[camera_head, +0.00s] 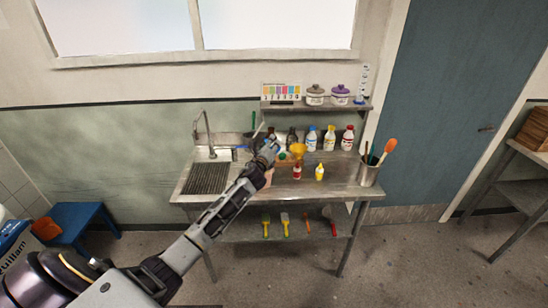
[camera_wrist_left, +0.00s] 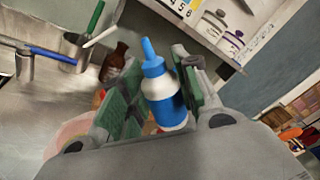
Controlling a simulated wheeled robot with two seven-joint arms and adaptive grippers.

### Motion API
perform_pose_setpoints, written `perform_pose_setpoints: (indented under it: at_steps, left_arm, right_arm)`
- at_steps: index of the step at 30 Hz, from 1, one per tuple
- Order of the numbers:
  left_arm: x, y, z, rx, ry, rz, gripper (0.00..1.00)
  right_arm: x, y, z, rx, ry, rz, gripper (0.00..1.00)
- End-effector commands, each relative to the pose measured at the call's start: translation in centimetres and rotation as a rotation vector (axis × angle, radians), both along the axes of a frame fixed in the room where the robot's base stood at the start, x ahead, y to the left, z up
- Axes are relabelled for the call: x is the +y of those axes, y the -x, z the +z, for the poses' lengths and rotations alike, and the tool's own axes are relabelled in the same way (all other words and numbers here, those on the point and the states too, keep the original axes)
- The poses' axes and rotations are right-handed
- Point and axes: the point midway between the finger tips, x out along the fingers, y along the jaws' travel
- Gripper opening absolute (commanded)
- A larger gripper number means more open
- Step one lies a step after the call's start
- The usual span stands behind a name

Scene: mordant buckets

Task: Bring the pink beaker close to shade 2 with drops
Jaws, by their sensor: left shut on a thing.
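My left gripper (camera_head: 268,148) is shut on a white dropper bottle with a blue cap and nozzle (camera_wrist_left: 166,95), held between its green pads (camera_wrist_left: 125,100). It is above the metal counter beside the sink, and it hides most of the bottle in the head view. A pinkish round shape (camera_wrist_left: 72,135), perhaps the pink beaker, shows partly behind the gripper in the wrist view. A pinkish patch (camera_head: 267,179) also shows below the gripper in the head view. The shade card (camera_head: 282,91) with coloured squares stands on the upper shelf. My right gripper is not in view.
A red-and-white bottle (camera_head: 297,170) and a yellow bottle (camera_head: 319,172) stand on the counter right of the gripper, near a yellow funnel (camera_head: 298,150). Larger bottles (camera_head: 329,138) line the back. A tool-filled metal pot (camera_head: 368,173) stands at the right end; the sink (camera_head: 208,178) is left.

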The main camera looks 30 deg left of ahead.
Motion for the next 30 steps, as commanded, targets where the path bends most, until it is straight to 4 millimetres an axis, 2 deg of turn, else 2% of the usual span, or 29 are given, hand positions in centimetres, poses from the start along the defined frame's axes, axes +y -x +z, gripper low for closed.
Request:
perform_pose_setpoints:
  at_steps: [8, 30]
  left_arm:
    - [0.1, 0.0, 0.4, 0.021, -0.088, 0.000, 0.07]
    - [0.1, 0.0, 2.3, 0.138, -0.557, 0.001, 0.07]
  right_arm:
    - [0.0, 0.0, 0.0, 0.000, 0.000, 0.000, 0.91]
    - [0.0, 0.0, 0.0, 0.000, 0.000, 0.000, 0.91]
